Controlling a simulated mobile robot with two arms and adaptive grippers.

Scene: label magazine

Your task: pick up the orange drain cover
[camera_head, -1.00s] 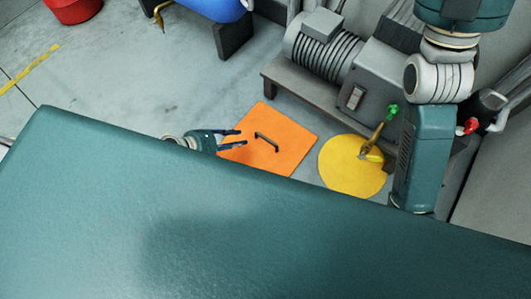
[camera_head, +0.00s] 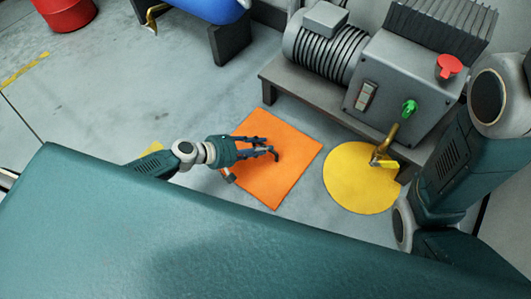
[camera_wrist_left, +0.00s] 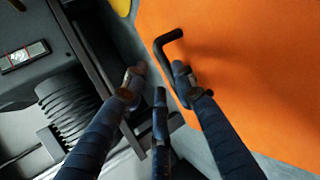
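The orange drain cover (camera_head: 272,182) is a flat square plate lying on the grey floor, and it fills the right of the left wrist view (camera_wrist_left: 255,60). Its black bar handle (camera_wrist_left: 167,42) stands up from the plate. My left gripper (camera_head: 268,148) reaches over the cover from the left, with its fingertips at the handle. In the left wrist view its fingers (camera_wrist_left: 157,83) are spread apart. One fingertip overlaps the lower end of the handle, and I cannot tell whether they touch. My right arm shows at the right, but its gripper is out of view.
A yellow disc (camera_head: 352,190) lies right of the cover, with a brass tap (camera_head: 386,145) above it. A grey motor unit (camera_head: 400,90) sits on a low bench (camera_head: 300,98) behind. A blue tank (camera_head: 208,8) and a red bucket (camera_head: 65,10) stand at the back.

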